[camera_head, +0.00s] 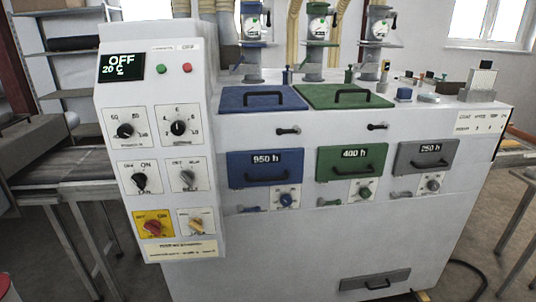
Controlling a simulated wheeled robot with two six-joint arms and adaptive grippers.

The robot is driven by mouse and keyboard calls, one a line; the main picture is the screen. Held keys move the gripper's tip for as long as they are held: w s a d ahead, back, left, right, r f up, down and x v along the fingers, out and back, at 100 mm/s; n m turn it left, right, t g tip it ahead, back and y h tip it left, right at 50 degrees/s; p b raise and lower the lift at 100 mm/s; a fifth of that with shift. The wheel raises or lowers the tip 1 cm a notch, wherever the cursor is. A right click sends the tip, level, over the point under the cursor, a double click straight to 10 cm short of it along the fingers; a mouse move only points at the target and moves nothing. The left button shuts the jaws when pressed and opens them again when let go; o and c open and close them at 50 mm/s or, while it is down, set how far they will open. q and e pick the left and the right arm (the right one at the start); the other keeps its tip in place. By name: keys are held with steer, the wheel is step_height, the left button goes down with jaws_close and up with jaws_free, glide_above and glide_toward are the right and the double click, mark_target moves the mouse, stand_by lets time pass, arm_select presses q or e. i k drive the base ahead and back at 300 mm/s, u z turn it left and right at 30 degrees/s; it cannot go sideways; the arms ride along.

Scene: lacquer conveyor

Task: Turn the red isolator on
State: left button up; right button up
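The red isolator (154,228) is a red rotary knob on a yellow square plate at the lower left of the machine's control panel. Small lettering stands above the knob; which mark the knob points to is too small to tell. The display (121,66) at the top of the panel reads OFF and 20 C. Neither of my grippers is in view.
A cream knob (196,227) sits right beside the isolator. Black knobs (125,131) and a grey knob (188,179) are above. Blue (240,100) and green lids are to the right. A conveyor (70,166) stands left. The panel front is unobstructed.

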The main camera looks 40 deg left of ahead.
mark_target(153, 226)
steer(key=u, duration=1.05)
steer(key=i, duration=0.5)
steer(key=u, duration=1.4)
